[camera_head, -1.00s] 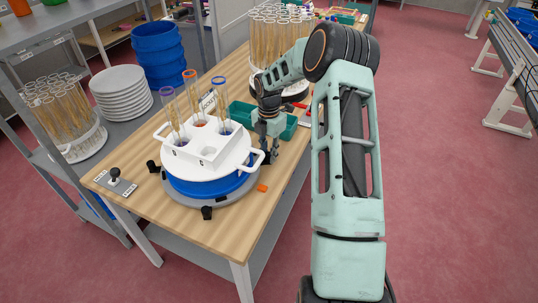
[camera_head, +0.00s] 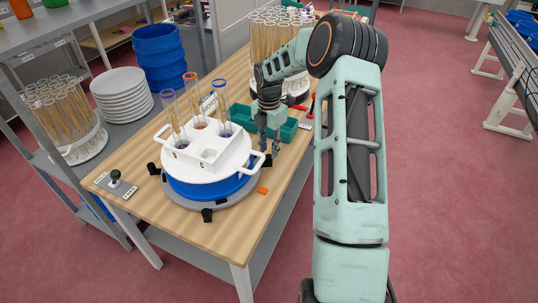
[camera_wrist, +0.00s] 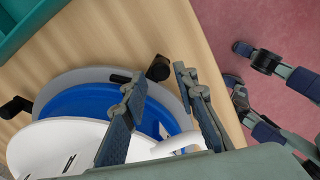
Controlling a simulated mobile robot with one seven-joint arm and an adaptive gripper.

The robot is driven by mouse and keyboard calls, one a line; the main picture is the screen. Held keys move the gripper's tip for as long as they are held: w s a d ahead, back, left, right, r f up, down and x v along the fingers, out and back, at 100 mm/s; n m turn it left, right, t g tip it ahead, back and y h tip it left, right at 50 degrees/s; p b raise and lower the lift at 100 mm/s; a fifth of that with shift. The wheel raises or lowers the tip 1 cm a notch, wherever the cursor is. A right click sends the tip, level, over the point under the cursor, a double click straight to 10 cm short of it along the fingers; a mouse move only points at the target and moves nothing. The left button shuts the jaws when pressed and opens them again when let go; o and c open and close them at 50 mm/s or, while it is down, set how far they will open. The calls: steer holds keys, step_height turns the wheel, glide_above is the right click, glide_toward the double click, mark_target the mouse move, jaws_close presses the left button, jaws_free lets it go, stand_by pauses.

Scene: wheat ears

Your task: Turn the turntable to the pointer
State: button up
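The turntable (camera_head: 212,188) has a blue drum on a grey base. Its white top (camera_head: 222,170) carries a white block with several tubes and has a loop handle at left and right. My gripper (camera_head: 271,156) points down beside the right handle (camera_head: 257,158). In the wrist view its two fingers are apart, with part of the white handle (camera_wrist: 180,142) showing between them. Contact with the handle cannot be told. A small orange marker (camera_head: 262,190), perhaps the pointer, lies on the table right of the base.
Black clamps (camera_head: 207,215) stand around the base. A green tray (camera_head: 243,113) and a rack of wheat tubes (camera_head: 275,45) lie behind my gripper. A black knob (camera_head: 115,176) sits at the table's left edge. The table (camera_head: 230,238) is clear in front.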

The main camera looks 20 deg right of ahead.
step_height(320, 180, up, 8)
steer(key=shift+r, duration=0.1)
stand_by(0.5)
